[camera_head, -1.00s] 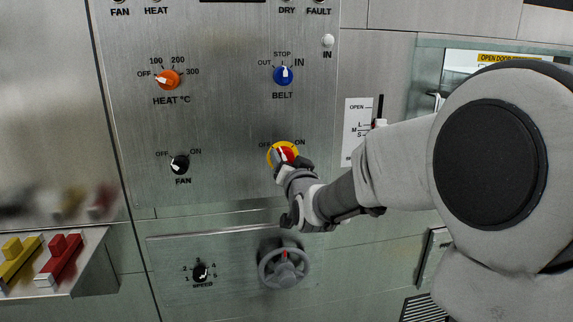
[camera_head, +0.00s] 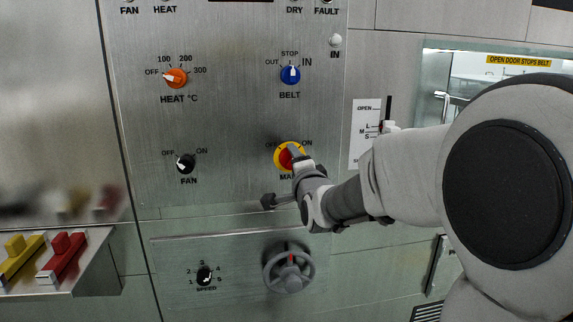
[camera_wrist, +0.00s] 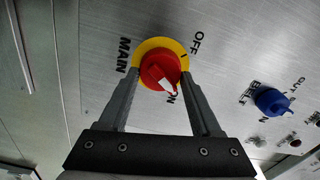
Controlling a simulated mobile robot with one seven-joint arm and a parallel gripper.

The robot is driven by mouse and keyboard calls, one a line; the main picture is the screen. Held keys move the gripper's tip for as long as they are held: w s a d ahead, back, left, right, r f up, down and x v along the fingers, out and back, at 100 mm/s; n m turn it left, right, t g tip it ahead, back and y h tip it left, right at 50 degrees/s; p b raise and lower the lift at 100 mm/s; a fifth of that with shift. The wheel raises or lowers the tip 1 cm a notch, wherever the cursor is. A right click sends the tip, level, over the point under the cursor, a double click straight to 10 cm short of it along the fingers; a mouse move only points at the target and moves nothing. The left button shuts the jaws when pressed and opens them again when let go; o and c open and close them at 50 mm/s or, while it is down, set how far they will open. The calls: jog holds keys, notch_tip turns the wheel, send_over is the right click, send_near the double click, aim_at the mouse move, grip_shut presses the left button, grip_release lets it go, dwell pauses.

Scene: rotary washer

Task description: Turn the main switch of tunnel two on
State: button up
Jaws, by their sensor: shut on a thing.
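The main switch is a red knob on a yellow ring (camera_head: 279,157), low on the steel panel, with OFF at its upper left and ON at its upper right. My gripper (camera_head: 293,154) is on it and hides part of it. In the wrist view the red knob (camera_wrist: 157,68) sits between the two fingers of my gripper (camera_wrist: 161,76), which is shut on it. The knob's white mark lies on the side of the ON label, which is partly covered. The MAIN label stands to the left there, OFF at the upper right.
The blue belt knob (camera_head: 290,75) is above, the orange heat knob (camera_head: 176,77) upper left, and the black fan knob (camera_head: 186,163) to the left. A grey handwheel (camera_head: 288,270) and a speed knob (camera_head: 204,275) are below. A door-height slider plate (camera_head: 364,150) is to the right.

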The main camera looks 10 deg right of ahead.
jog(key=shift+m, duration=1.1)
jog(key=o, duration=1.4)
jog(key=shift+c, duration=0.2)
jog(key=shift+s, duration=0.15)
